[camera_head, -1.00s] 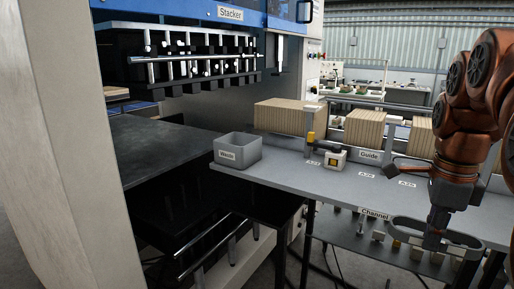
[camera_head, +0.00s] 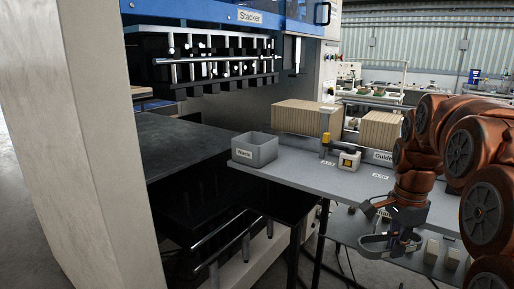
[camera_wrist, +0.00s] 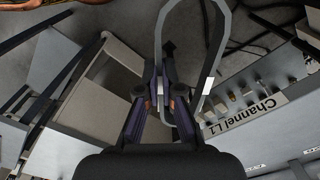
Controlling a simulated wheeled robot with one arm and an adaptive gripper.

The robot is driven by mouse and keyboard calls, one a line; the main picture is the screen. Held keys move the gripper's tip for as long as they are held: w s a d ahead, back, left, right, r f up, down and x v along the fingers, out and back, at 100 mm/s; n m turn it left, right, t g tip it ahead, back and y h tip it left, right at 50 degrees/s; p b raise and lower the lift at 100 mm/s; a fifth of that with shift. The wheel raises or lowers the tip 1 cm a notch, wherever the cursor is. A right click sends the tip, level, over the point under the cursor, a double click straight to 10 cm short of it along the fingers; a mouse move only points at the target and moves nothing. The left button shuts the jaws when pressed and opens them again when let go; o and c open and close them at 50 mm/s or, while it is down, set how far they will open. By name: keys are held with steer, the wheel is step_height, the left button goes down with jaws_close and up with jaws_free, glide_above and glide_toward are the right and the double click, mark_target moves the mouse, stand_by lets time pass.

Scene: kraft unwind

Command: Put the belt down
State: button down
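The belt is a grey closed loop, hanging from my gripper in the head view (camera_head: 374,246) and reaching up the middle of the wrist view (camera_wrist: 222,45). My gripper (camera_head: 401,238) is at the lower right of the head view, in front of the table's front edge. In the wrist view its fingers (camera_wrist: 164,92) are close together with the belt's band between them. The belt is clear of the table, with the floor visible through its loop in the wrist view. My arm hides part of the table and the lower shelf in the head view.
A grey table (camera_head: 312,179) bears a grey bin (camera_head: 255,150), wooden stacks (camera_head: 300,117) and a yellow-topped post (camera_head: 325,140). A lower shelf labelled "Channel L1" (camera_wrist: 243,115) holds small blocks. The Stacker machine (camera_head: 250,17) and its dark platform (camera_head: 180,142) stand left.

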steer(key=w+a+f+n, duration=0.5)
steer(key=a+f+n, duration=0.2)
steer(key=f, duration=0.3)
steer(key=w+a+f+n+p, duration=0.1)
steer(key=w+a+f+n, duration=0.5)
steer(key=f+n, duration=0.3)
steer(key=shift+a+f, duration=0.35)
steer(key=shift+f, duration=0.45)
